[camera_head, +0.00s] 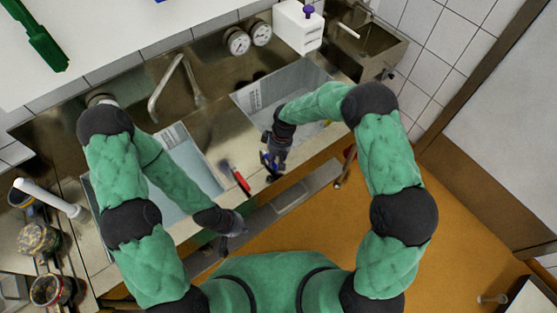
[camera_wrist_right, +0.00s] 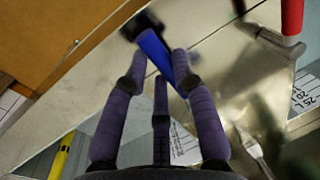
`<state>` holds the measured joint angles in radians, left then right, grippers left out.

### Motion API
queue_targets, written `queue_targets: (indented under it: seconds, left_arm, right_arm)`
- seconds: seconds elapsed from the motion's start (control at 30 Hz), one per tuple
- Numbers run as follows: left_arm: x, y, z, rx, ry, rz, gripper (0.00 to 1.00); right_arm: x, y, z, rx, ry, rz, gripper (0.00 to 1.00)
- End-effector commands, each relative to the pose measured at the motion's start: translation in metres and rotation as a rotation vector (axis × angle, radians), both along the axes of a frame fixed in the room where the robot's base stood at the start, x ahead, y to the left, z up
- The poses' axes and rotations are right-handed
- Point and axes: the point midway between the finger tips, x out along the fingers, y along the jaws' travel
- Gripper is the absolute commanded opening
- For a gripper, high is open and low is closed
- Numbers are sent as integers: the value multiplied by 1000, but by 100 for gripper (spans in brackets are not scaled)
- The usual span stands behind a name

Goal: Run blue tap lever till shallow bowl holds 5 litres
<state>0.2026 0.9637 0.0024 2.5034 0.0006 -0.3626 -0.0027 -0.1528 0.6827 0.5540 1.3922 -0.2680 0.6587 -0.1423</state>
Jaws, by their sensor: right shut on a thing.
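The blue tap lever (camera_wrist_right: 153,48) shows between the fingers of my right gripper (camera_wrist_right: 160,82), which is shut on it. In the head view this gripper (camera_head: 275,160) is at the front edge of the sink counter. A red lever (camera_head: 238,178) stands to its left; it also shows in the right wrist view (camera_wrist_right: 291,16). Two basins are set in the counter, a left one (camera_head: 188,165) and a right one (camera_head: 300,82), with scale labels on their walls. I cannot tell which is the shallow bowl, nor the water level. My left gripper (camera_head: 236,228) is low, near the front edge; its jaws are unclear.
A curved spout (camera_head: 168,85) rises behind the basins. Two round gauges (camera_head: 237,41) and a white dispenser (camera_head: 297,27) are at the back. Jars (camera_head: 40,238) stand at far left. The orange floor (camera_head: 300,225) is open in front.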

Motion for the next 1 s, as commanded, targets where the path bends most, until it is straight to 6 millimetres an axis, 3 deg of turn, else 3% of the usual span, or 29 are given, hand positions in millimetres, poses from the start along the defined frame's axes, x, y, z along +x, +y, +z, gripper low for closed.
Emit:
queue_targets:
  seconds: [0.23, 0.27, 0.33, 0.73, 0.87, 1.0]
  left_arm:
    - [0, 0, 0, 0, 0, 0, 0]
    - [0, 0, 0, 0, 0, 0, 0]
    - [0, 0, 0, 0, 0, 0, 0]
    - [0, 0, 0, 0, 0, 0, 0]
    - [0, 0, 0, 0, 0, 0, 0]
    - [0, 0, 0, 0, 0, 0, 0]
  right_arm:
    - [1, 1, 1, 2, -1, -5, 0]
    - [1, 1, 1, 2, -1, -5, 32]
    - [1, 1, 1, 2, -1, -5, 51]
    - [1, -1, 4, 1, -1, -2, 51]
    - [3, -3, 18, 1, -4, -3, 51]
    - [6, -7, 44, 1, -6, -3, 51]
